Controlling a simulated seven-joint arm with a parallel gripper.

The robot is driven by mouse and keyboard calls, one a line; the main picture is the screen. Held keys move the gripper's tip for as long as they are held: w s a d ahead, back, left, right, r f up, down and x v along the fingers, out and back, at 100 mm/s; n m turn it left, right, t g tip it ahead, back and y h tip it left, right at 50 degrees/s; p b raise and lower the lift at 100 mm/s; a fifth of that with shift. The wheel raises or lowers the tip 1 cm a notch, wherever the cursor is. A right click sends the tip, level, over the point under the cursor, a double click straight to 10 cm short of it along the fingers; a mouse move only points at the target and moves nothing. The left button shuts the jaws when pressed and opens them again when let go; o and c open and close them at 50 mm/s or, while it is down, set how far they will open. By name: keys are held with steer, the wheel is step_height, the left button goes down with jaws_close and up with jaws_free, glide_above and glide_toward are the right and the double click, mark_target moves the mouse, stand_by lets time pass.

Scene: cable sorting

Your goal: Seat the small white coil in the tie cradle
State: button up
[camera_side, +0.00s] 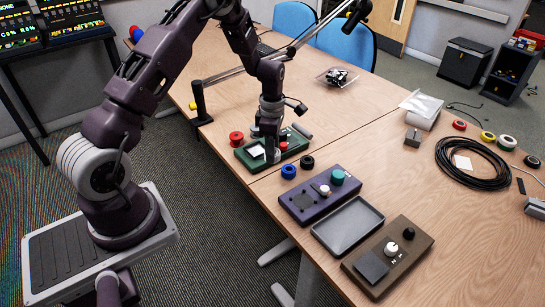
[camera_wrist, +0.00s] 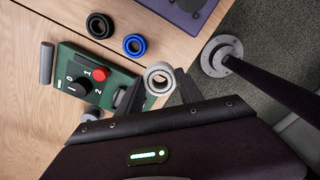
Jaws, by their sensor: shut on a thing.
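The small white coil (camera_wrist: 159,78) shows in the wrist view as a pale ring with a dark centre. It sits between the dark fingers of my gripper (camera_wrist: 162,92), which is shut on it. The coil overlaps the right end of a green board (camera_wrist: 66,57) in that view; I cannot tell whether it touches the board. In the side view my gripper (camera_side: 272,153) is low over the same green board (camera_side: 246,160) and hides part of it. I cannot pick out the tie cradle with certainty.
The green board carries a black knob (camera_wrist: 82,86) and a red button (camera_wrist: 100,74). A black ring (camera_wrist: 99,25) and a blue ring (camera_wrist: 135,45) lie beside it. A purple board (camera_side: 300,212), a grey tray (camera_side: 348,228) and a brown board (camera_side: 415,255) stand to the right.

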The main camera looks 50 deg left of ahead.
glide_above(303, 201)
steer(key=shift+f, duration=1.55)
steer(key=shift+f, duration=0.25)
steer(key=shift+f, duration=0.15)
steer(key=shift+f, duration=0.8)
steer(key=shift+f, duration=0.15)
